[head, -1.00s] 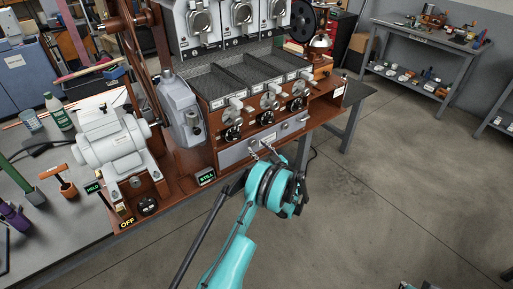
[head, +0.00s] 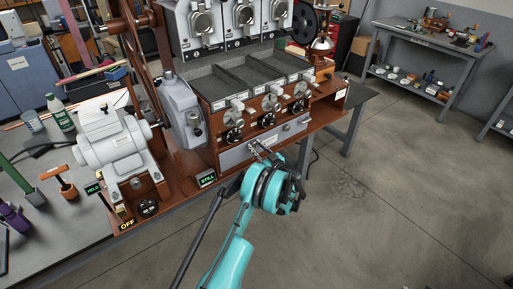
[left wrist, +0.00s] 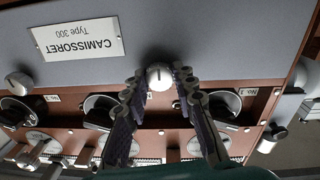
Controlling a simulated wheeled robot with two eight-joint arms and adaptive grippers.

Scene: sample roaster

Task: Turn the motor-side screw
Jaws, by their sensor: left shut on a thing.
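The motor-side screw (left wrist: 158,77) is a small pale round knob with a dark mark, on the grey front panel (head: 234,157) of the roaster. My left gripper (left wrist: 160,73) has one fingertip on each side of this knob and is shut on it. In the head view my left gripper (head: 258,148) reaches the panel from below, and its fingers hide the knob there. A second pale knob (left wrist: 18,82) sits on the same panel, on the other side of the nameplate (left wrist: 78,39). My right gripper is not in view.
A row of black dials (head: 267,120) and levers sits just above the panel. The grey motor (head: 112,143) stands to the left, with a green "STILL" display (head: 207,179) between. The floor (head: 400,190) on the right is open.

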